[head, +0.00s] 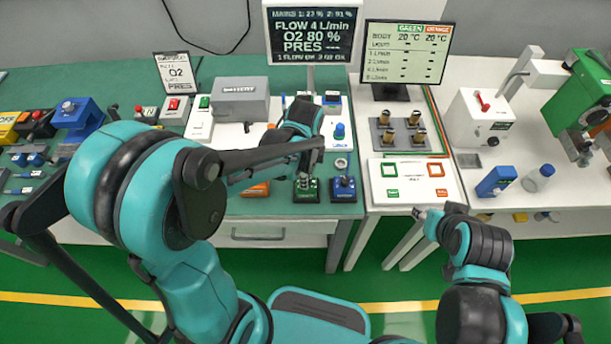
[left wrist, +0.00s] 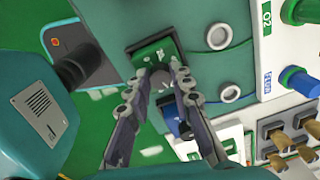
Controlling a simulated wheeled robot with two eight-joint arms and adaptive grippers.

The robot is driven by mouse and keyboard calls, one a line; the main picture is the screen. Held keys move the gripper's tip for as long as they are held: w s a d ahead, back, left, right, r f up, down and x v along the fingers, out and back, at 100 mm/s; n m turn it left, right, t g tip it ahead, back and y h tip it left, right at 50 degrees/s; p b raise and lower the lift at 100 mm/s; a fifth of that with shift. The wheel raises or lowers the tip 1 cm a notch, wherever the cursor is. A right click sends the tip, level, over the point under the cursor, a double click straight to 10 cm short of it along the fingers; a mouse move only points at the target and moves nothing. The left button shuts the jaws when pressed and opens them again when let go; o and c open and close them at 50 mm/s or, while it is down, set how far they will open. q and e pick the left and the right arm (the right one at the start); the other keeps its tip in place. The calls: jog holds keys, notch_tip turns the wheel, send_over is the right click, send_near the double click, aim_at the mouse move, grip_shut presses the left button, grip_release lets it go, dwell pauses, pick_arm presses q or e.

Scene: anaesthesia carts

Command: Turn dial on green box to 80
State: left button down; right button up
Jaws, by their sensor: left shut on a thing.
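The green box (head: 306,196) with a dark dial on top sits near the front edge of the green bench. It also shows in the left wrist view (left wrist: 143,52). My left gripper (left wrist: 161,72) is over the box from above, its two fingers closed around the dial, which they mostly hide. In the head view my left gripper (head: 307,172) is partly hidden by my arm. The monitor (head: 312,32) reads "FLOW 4 L/min", "O2 80 %" and "PRES" with no clear value. My right gripper (head: 428,214) is in front of the white table; its jaws are too small to read.
A blue box (head: 344,190) with a dial stands just right of the green box; an orange box (head: 256,190) is to its left.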

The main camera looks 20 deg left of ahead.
pick_arm(q)
jog(key=c, duration=1.3)
grip_release()
jog(key=r, duration=1.2)
jog(key=shift+s, duration=0.2)
jog(key=s+a+n+t, duration=0.1)
jog(key=s+n+t, duration=0.1)
jog(key=n, duration=0.3)
jog(key=s+a+f+n+t, duration=0.1)
jog(key=s+a+n+t, duration=0.1)
jog(key=n, duration=0.4)
jog(key=s+a+n+t, duration=0.1)
jog(key=s+n+t, duration=0.1)
jog(key=s+n, duration=0.2)
jog(key=shift+s+a+f+n+t+b, duration=0.1)
jog(key=shift+a+n+t+b, duration=0.1)
jog(key=shift+n, duration=0.3)
jog(key=shift+s+a+f+n+t+b, duration=0.1)
jog(key=shift+n+t+b, duration=0.1)
jog(key=shift+n, duration=0.3)
